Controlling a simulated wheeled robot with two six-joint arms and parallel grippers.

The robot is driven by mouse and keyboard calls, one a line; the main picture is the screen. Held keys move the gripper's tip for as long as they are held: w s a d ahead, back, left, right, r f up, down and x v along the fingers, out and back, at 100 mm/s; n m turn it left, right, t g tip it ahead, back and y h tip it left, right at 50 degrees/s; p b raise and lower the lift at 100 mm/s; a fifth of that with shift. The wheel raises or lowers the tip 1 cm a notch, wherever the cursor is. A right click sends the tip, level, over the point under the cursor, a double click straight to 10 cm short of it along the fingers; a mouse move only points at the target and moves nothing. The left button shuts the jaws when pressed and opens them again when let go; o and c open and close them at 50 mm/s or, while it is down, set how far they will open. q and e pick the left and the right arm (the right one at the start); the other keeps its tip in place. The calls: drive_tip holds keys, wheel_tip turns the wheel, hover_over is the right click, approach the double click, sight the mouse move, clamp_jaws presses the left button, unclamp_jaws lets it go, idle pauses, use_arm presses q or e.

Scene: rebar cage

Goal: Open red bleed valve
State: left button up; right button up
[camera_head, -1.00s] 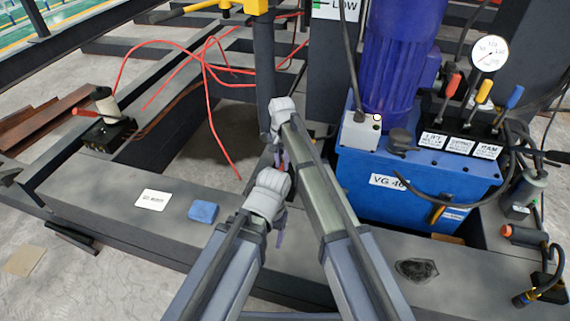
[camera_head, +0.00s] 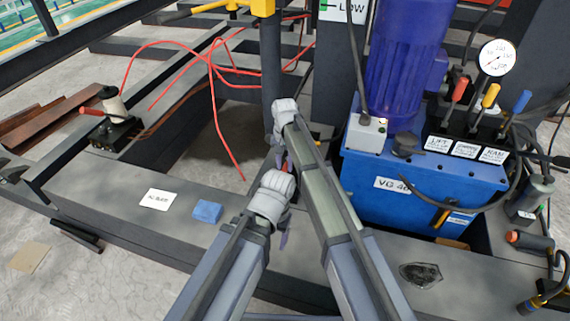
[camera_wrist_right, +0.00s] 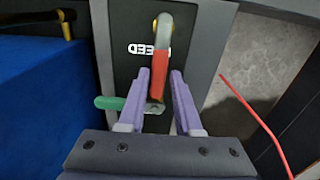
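In the right wrist view, a red lever (camera_wrist_right: 161,62) stands over a dark plate with upside-down lettering that ends in "EED"; its first letters are hidden. My right gripper (camera_wrist_right: 160,75) is open, its two purple fingers on either side of the lever. A gap shows on the right side; contact on the left is unclear. A green lever (camera_wrist_right: 112,103) sticks out left below it. In the head view, my right arm hides most of this spot; a bit of red (camera_head: 284,166) shows there. Of my left gripper (camera_head: 284,238), only a purple sliver shows below its wrist.
A blue pump unit (camera_head: 408,190) with a gauge (camera_head: 497,58) and several coloured levers stands right of my arms. A red hose (camera_wrist_right: 255,118) passes right of my right gripper.

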sight(285, 168)
drive_tip(key=shift+o, duration=1.2)
use_arm(q)
drive_tip(key=shift+r, duration=0.15)
use_arm(e)
drive_tip(key=shift+r, duration=0.15)
use_arm(q)
wheel_tip(285, 168, up, 8)
drive_tip(key=p, duration=0.7)
drive_tip(key=shift+f+p, duration=0.2)
drive_tip(key=shift+p, duration=0.2)
use_arm(e)
wheel_tip(285, 168, up, 8)
drive_tip(key=shift+f, duration=0.25)
